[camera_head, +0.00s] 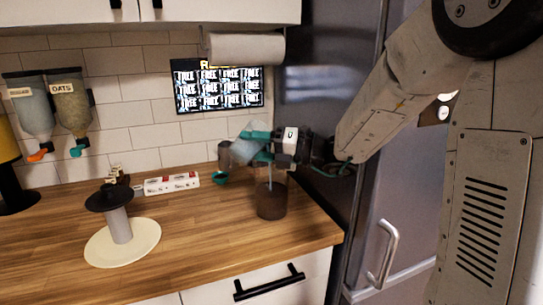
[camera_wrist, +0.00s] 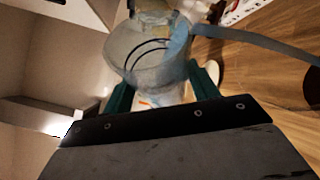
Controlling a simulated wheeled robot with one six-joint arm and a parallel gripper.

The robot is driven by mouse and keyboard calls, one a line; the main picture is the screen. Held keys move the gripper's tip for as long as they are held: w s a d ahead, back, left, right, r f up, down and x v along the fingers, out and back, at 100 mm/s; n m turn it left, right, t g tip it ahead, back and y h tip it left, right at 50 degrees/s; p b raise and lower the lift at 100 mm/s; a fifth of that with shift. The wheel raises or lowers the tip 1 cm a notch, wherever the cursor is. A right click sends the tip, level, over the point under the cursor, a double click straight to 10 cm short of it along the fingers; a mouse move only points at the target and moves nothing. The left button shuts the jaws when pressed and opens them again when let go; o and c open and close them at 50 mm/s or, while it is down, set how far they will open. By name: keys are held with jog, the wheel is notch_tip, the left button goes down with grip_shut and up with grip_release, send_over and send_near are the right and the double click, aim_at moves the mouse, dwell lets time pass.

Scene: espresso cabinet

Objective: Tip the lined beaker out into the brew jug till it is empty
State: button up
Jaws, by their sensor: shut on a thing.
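My gripper (camera_head: 262,147) has teal fingers and is shut on the lined beaker (camera_head: 243,150), a translucent cup held tilted above the counter. In the wrist view the beaker (camera_wrist: 142,62) sits between the fingers (camera_wrist: 160,85), with dark curved lines on its wall. A blue-grey band (camera_wrist: 245,40) runs from its mouth to the right, looking like poured liquid. The brew jug (camera_head: 271,198) stands upright below my gripper, see-through with brown contents. A thin pale streak drops into it. How much is left in the beaker is unclear.
A steel fridge (camera_head: 315,110) stands close on the right. A paper roll (camera_head: 245,48) hangs above. A white power strip (camera_head: 171,183), a teal-rimmed dish (camera_head: 219,178) and a stand on a round base (camera_head: 122,243) are on the wooden counter. The front counter is clear.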

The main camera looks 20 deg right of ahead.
jog(key=shift+r+m+t+y, duration=0.3)
jog(key=shift+r+m+t, duration=0.15)
jog(key=shift+m, duration=0.35)
dwell(0.6)
jog(key=shift+w+d+r+m+t+b, duration=0.15)
jog(key=shift+w+d+r+m+b, duration=0.1)
jog(key=shift+d+m, duration=0.2)
jog(key=shift+w+d+r+m+t+b, duration=0.1)
jog(key=shift+w+d+r+m+b, duration=0.1)
jog(key=shift+d+m, duration=0.2)
dwell(0.6)
jog(key=shift+w+d+r+m+t+y, duration=0.1)
jog(key=shift+r+m+t+y, duration=0.15)
jog(key=shift+m, duration=0.35)
jog(key=shift+r+m+t+y, duration=0.15)
jog(key=shift+m+t, duration=0.2)
jog(key=shift+m, duration=0.2)
dwell(0.3)
